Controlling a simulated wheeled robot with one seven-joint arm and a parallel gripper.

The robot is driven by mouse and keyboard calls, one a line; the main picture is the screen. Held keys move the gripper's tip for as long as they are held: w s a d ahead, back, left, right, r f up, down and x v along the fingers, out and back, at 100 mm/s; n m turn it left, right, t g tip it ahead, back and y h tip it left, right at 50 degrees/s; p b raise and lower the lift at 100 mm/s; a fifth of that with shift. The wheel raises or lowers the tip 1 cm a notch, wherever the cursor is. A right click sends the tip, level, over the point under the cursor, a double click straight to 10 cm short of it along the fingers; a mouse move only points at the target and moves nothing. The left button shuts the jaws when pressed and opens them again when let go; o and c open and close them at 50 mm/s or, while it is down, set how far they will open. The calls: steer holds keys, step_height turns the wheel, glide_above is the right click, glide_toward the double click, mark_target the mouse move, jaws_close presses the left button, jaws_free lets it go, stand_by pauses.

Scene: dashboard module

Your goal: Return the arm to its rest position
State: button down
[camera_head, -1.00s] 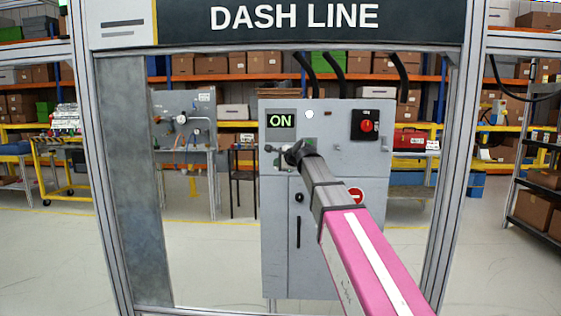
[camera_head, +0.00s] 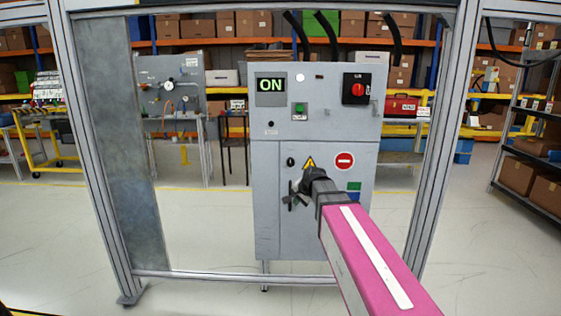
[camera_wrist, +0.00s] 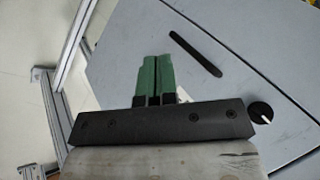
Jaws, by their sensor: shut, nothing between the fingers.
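My arm, with a pink and white link, reaches from the lower right of the head view toward the grey cabinet (camera_head: 268,165). My gripper (camera_head: 294,196) is in front of the cabinet's lower door, over the area of the dark door handle. In the wrist view my gripper (camera_wrist: 152,70) shows its two green fingers together with nothing between them. The dark handle (camera_wrist: 196,56) lies beyond the fingertips there, and a round black knob (camera_wrist: 260,112) is at the right. I cannot tell the exact gap between fingers and door.
The cabinet carries a lit ON display (camera_head: 270,86), a green button (camera_head: 299,107) and a red rotary switch (camera_head: 358,90). A metal frame post (camera_head: 433,150) stands right of the arm, and another post (camera_head: 90,150) stands at the left. Open floor lies around the cabinet.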

steer(key=s+d+f+n+g+h, duration=0.2)
steer(key=s+d+f, duration=0.4)
steer(key=s+f, duration=0.4)
steer(key=s+d+f+n+g+h, duration=0.1)
steer(key=s+d+f+n+g, duration=0.2)
steer(key=s+f, duration=0.7)
steer(key=s+d+n, duration=0.1)
steer(key=d+n, duration=0.1)
steer(key=d, duration=0.1)
steer(key=shift+s+g+h, duration=0.25)
steer(key=shift+g+h, duration=0.15)
